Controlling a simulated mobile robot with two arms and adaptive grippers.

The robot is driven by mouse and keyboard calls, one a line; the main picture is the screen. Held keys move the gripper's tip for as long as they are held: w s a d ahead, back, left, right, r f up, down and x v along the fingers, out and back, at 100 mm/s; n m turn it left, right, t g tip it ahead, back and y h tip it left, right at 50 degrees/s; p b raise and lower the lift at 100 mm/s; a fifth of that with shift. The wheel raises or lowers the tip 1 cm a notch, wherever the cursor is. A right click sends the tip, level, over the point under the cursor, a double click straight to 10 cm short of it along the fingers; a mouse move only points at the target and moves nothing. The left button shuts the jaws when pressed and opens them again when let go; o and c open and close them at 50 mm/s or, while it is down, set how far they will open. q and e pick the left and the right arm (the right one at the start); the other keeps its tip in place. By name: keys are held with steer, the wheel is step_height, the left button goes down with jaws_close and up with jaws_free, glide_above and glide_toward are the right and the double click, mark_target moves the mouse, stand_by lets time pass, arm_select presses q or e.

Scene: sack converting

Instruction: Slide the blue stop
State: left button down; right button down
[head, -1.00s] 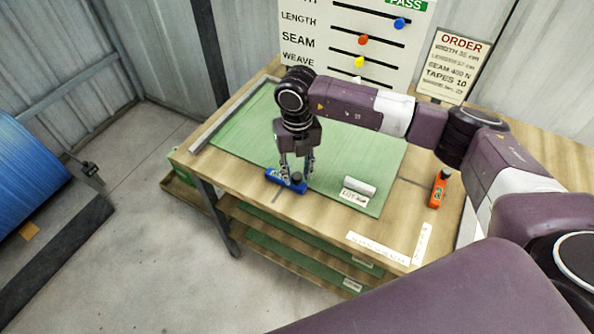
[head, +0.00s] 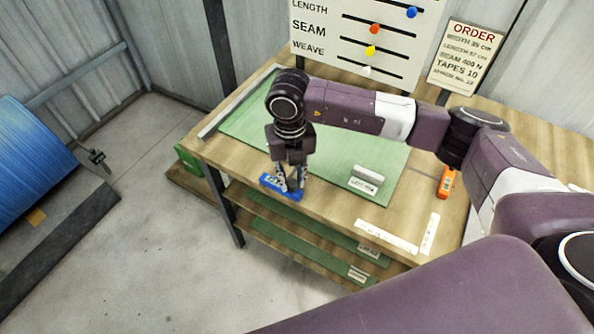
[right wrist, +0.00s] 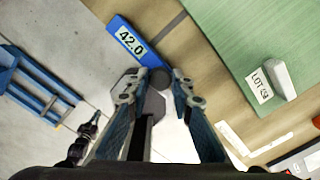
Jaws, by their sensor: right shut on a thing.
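The blue stop (head: 269,181) sits at the front edge of the table, left of centre, in the head view. In the right wrist view its blue body (right wrist: 126,38) carries a "42.0" label, and a dark round knob (right wrist: 160,78) is at its near end. My right gripper (head: 290,187) points down over the stop. Its fingers (right wrist: 153,92) are shut around the knob and partly hide it. My left gripper is not in view.
A green mat (head: 240,125) covers much of the table (head: 212,152). An orange block (head: 446,182) is at right. A board with coloured knobs (head: 375,82) and an order sign (head: 465,58) stand behind.

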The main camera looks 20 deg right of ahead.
steer(key=shift+a, duration=0.1)
steer(key=shift+s, duration=0.15)
steer(key=c, duration=1.7)
jaws_free()
steer(key=shift+a, duration=0.15)
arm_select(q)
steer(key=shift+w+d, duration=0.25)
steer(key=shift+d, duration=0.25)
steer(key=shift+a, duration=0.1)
arm_select(e)
steer(key=shift+r, duration=0.15)
step_height(320, 180, up, 12)
steer(key=shift+f, duration=0.1)
